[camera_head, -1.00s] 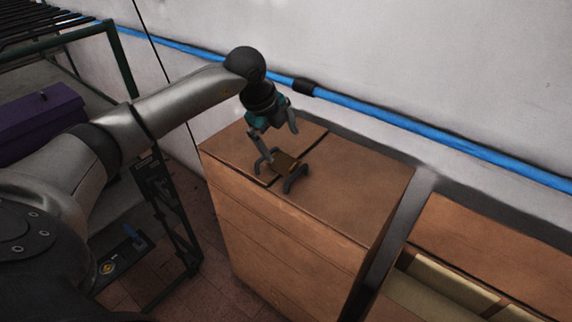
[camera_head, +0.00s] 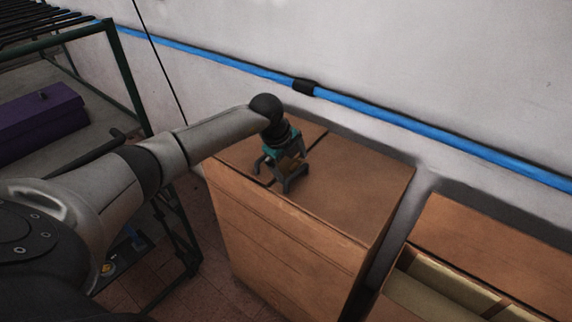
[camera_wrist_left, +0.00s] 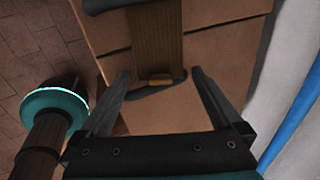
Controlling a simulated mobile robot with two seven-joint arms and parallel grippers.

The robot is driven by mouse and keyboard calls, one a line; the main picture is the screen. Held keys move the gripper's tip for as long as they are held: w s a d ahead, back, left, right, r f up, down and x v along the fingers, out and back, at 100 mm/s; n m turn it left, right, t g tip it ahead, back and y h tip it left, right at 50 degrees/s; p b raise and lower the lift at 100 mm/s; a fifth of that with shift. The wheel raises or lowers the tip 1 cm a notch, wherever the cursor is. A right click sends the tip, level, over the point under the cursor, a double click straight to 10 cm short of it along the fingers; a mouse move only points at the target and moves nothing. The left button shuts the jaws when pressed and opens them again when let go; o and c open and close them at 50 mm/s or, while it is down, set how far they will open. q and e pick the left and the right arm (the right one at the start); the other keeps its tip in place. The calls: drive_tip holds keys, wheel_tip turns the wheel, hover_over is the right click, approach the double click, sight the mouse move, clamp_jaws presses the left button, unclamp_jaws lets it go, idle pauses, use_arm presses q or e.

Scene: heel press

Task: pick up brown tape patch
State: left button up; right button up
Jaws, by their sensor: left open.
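The brown tape patch (camera_wrist_left: 157,38) is a ribbed brown strip with a small lighter tab at its near end. It spans between two dark grey end supports on top of a brown box. In the head view the patch (camera_head: 292,163) is mostly hidden by my left gripper (camera_head: 283,166). That gripper points down over the patch with its jaws open. In the left wrist view the open fingers (camera_wrist_left: 160,76) are either side of the patch's near end, with space between each finger and the patch.
The tall brown box (camera_head: 350,195) has bare top surface to the right of the patch. A white wall with a blue pipe (camera_head: 400,114) runs behind it. Another brown box, partly open (camera_head: 500,240), stands at the right. A purple case (camera_head: 40,118) is at the left.

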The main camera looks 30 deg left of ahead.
use_arm(q)
drive_tip(key=shift+c, duration=0.2)
drive_tip(key=c, duration=1)
